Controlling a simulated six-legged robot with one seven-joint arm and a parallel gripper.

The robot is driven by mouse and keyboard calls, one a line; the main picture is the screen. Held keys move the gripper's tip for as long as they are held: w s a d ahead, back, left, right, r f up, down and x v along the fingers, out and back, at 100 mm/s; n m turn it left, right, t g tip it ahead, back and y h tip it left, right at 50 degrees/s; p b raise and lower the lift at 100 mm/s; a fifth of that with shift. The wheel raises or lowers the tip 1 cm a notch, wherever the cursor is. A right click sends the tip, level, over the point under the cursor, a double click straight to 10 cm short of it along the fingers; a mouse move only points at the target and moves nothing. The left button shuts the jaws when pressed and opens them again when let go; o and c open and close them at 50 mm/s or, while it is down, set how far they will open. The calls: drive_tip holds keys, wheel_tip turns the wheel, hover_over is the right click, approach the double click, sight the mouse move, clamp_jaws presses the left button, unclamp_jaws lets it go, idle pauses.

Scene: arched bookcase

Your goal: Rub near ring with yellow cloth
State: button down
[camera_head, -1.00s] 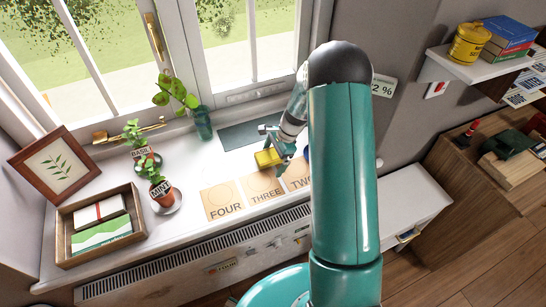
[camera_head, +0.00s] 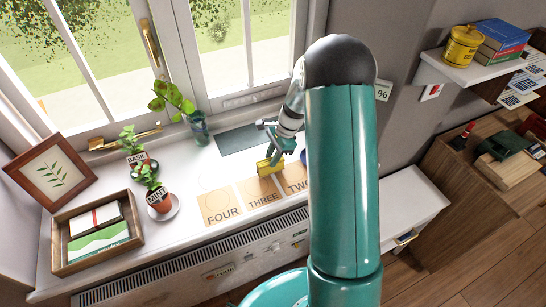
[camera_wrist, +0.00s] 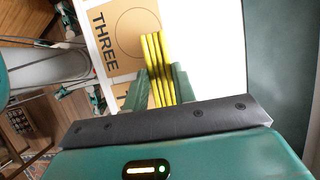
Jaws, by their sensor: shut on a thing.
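The yellow cloth (camera_head: 269,168) is held in my gripper (camera_head: 273,152), just above or at the back edge of the card marked THREE (camera_head: 260,192). In the wrist view the folded cloth (camera_wrist: 150,45) stands between the two green fingers of my gripper (camera_wrist: 160,84), beside the circle on that card (camera_wrist: 133,32). I cannot tell whether the cloth touches the surface. A faint ring (camera_head: 213,178) shows on the white sill behind the card marked FOUR (camera_head: 219,207). Other marks near the cloth are hidden or too faint to tell.
A card marked TWO (camera_head: 294,182) lies to the right, partly behind my arm. Potted mint (camera_head: 159,200) and basil (camera_head: 140,163), a glass vase (camera_head: 198,128), a dark mat (camera_head: 242,139), a wooden tray (camera_head: 60,265) and a picture frame (camera_head: 77,165) stand on the sill.

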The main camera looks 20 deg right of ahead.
sight(266, 161)
drive_tip(key=shift+r, duration=0.1)
drive_tip(key=shift+r, duration=1.5)
drive_tip(key=shift+a, duration=0.1)
